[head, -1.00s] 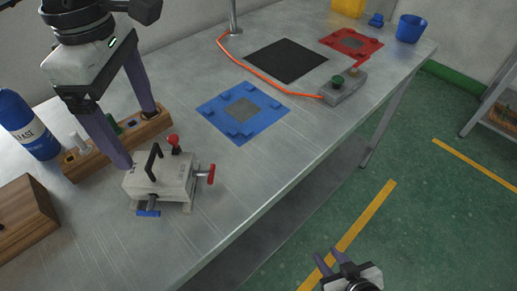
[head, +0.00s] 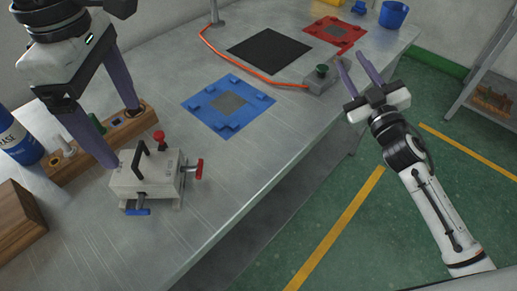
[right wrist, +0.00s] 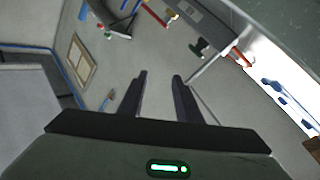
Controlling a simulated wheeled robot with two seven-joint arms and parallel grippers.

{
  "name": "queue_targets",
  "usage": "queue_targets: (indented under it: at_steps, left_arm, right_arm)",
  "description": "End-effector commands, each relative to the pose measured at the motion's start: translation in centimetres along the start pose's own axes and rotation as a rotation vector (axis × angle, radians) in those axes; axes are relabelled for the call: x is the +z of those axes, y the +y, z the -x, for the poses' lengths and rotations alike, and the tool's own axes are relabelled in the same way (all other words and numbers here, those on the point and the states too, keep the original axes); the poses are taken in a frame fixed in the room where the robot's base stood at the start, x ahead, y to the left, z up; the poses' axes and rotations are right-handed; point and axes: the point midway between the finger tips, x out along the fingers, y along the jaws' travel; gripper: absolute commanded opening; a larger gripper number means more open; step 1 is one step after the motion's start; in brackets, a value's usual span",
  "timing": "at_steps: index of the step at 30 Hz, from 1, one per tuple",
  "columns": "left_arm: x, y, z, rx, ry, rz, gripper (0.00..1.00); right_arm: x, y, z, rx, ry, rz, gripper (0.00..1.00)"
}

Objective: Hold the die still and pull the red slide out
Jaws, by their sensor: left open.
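The die (head: 135,188) is a pale metal block on the table at the lower left, with a black handle (head: 140,160) and a red knob (head: 158,136) on top. The red slide (head: 199,168) sticks out of its right side as a red T-shaped grip. A blue slide end (head: 137,211) shows at its front. My left gripper (head: 124,138) is open above the die's back left; one fingertip is near the die's back left corner, contact unclear. My right gripper (head: 351,54) is open and empty, raised off the table's front edge, well right of the die; its spread fingers show in the right wrist view (right wrist: 160,76).
A wooden block with holes (head: 75,165) and a blue bottle (head: 18,138) stand behind the die. A blue fixture (head: 205,97), black mat (head: 268,50), red fixture (head: 320,29) and button box (head: 322,78) with an orange cable lie rightward. Table right of the die is clear.

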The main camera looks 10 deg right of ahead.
Motion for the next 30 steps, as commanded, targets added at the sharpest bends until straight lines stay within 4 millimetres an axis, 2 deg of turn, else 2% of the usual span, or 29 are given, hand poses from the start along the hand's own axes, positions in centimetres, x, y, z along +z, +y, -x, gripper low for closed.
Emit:
queue_targets:
  at_steps: [1,5,9,12,16,18,21,25,30]
  left_arm:
    - [0.0,0.0,0.0,0.000,0.000,0.000,0.86]
    - [0.0,0.0,0.0,0.000,0.000,0.000,0.86]
    - [0.0,0.0,0.0,0.000,0.000,0.000,0.86]
    - [0.0,0.0,0.0,0.000,0.000,0.000,0.86]
    - [0.0,0.0,0.0,0.000,0.000,0.000,0.86]
    - [0.0,0.0,0.0,0.000,0.000,0.000,0.86]
    - [0.0,0.0,0.0,0.000,0.000,0.000,0.86]
    - [0.0,0.0,0.0,0.000,0.000,0.000,0.86]
    - [-0.1,0.0,-0.8,-0.001,0.002,0.001,0.86]
  right_arm:
    - [-2.7,-1.2,-0.6,-0.052,0.078,-0.023,0.31]
    - [-9.1,-5.7,-0.7,-0.244,0.254,-0.110,0.31]
    - [-14.4,-11.6,1.5,-0.539,0.376,-0.199,0.31]
    - [-16.4,-16.1,4.6,-0.796,0.386,-0.250,0.31]
    - [-16.2,-20.4,9.2,-1.102,0.290,-0.285,0.31]
    - [-15.3,-21.9,11.5,-1.230,0.207,-0.294,0.31]
    - [-13.7,-23.2,14.1,-1.361,0.086,-0.295,0.31]
    - [-12.2,-23.8,16.1,-1.450,-0.029,-0.295,0.31]
    - [-11.5,-24.0,16.9,-1.481,-0.078,-0.296,0.31]
